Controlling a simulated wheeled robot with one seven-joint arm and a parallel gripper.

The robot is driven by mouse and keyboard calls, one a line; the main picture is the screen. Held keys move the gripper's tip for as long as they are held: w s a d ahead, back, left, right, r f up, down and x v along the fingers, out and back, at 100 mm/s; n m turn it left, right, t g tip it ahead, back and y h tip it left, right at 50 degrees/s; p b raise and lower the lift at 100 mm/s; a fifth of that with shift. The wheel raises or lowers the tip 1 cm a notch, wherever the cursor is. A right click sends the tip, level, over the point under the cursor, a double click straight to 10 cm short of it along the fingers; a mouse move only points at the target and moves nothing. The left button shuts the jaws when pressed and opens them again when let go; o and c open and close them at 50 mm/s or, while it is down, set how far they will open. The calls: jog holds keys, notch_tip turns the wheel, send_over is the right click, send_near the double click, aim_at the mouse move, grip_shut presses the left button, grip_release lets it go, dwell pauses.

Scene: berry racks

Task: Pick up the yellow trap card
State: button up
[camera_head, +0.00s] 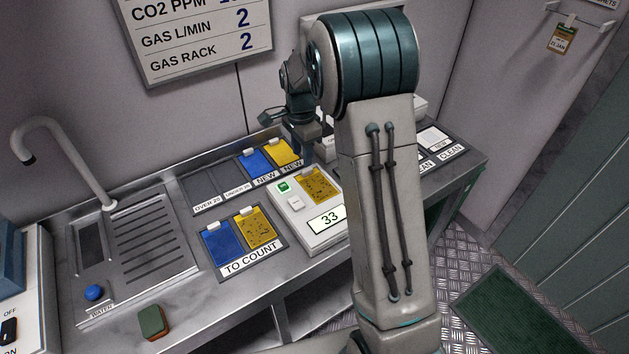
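Three yellow trap cards show. One speckled yellow card (254,230) lies in the right slot of the TO COUNT tray (249,266), beside a blue card (220,245). A second speckled yellow card (319,186) lies on the white counting device (301,229), whose display reads 33. A third, plain yellow card (282,153) lies in a NEW slot at the back, right of a blue card (254,163). My gripper (305,157) points down above the gap between the plain yellow card and the device. Its fingertips are too small and dark to tell their opening.
Empty dark slots labelled OVER 20 and UNDER 20 (206,187) lie left of the NEW slots. CLEAN slots (434,138) are at the right, partly behind my arm. A sink with a tap (62,140) and a green-brown sponge (152,322) are at the left.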

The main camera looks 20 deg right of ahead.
aim_at(305, 170)
jog(key=f, duration=0.5)
jog(key=shift+s+d+p, duration=0.25)
jog(key=shift+s+p, duration=0.05)
jog(key=shift+p, duration=0.05)
grip_shut()
